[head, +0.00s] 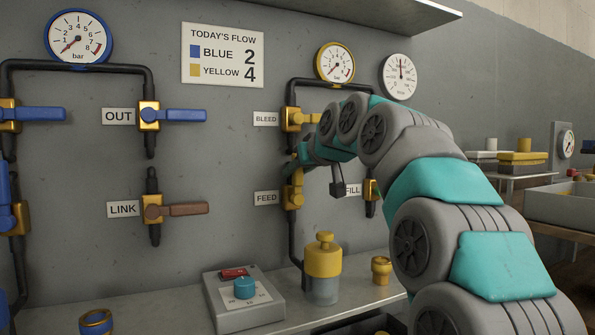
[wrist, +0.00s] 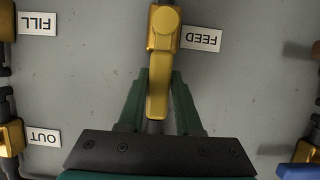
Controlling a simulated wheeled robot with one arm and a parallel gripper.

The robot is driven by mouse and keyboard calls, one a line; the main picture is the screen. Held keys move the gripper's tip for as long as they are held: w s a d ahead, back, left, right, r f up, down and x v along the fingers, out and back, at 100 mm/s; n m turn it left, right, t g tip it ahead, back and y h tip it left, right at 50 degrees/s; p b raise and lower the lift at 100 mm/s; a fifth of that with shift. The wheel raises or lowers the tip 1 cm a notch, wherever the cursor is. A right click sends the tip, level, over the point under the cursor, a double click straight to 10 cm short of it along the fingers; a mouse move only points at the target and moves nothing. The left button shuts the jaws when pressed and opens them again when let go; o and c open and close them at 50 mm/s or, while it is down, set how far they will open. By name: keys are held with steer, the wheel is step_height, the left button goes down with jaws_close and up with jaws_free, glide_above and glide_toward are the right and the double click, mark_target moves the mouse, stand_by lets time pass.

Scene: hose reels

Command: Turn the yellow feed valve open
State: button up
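The yellow feed valve (head: 292,190) sits on a dark vertical pipe, right of the FEED label (head: 266,198). In the upside-down wrist view, its yellow handle (wrist: 158,90) runs straight down from the hub, so it points up the wall, in line with the pipe. My gripper (wrist: 160,88) has one green finger close along each side of this handle. Any thin gap between fingers and handle is hard to make out. In the head view, my gripper (head: 300,163) is at the upper part of the valve and partly hides the handle.
The yellow bleed valve (head: 296,118) is just above, close to my arm, with its handle pointing right. The FILL valve (head: 371,189) is to the right. Below, a shelf holds a control box (head: 243,298) and a yellow-topped jar (head: 323,262).

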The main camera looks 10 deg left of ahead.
steer(key=o, duration=0.4)
steer(key=shift+s+d, duration=0.1)
steer(key=shift+s, duration=0.05)
steer(key=v, duration=0.7)
steer(key=shift+s+d+r, duration=0.1)
steer(key=shift+s+r, duration=0.05)
steer(key=shift+s, duration=0.05)
